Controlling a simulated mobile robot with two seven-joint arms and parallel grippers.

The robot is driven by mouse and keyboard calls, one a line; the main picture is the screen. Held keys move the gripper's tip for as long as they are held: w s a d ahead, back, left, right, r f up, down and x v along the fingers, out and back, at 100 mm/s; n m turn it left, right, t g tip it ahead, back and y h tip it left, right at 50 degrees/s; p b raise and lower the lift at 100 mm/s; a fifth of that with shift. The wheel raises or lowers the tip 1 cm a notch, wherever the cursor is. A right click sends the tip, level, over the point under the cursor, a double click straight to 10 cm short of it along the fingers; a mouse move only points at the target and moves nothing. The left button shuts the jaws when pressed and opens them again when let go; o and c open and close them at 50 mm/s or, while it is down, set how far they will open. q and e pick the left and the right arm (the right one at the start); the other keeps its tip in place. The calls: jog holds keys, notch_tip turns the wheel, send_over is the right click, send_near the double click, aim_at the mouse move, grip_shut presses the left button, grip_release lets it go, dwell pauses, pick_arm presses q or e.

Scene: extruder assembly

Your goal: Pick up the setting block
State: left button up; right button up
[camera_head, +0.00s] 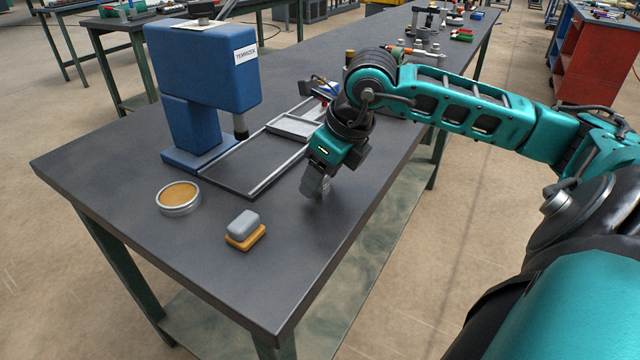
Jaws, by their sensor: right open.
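A small grey block with rounded edges (243,224) sits on a flat orange-yellow base (246,241) near the front of the dark table; it looks like the setting block. My right gripper (316,192) hangs over the table, pointing down, to the right of and farther back than the block. It is apart from the block. Its fingers are small and partly hidden behind one another, with nothing seen between them. My left gripper is not in view.
A blue machine (200,80) stands behind the block, with a rail frame and a light grey tray (294,125) beside it. A round tin with an orange top (179,197) is left of the block. The tabletop (285,265) right of the block is clear to its edge.

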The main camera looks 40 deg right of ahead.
jog(key=shift+w+f, duration=0.2)
jog(key=shift+f, duration=0.15)
grip_shut()
dwell(0.3)
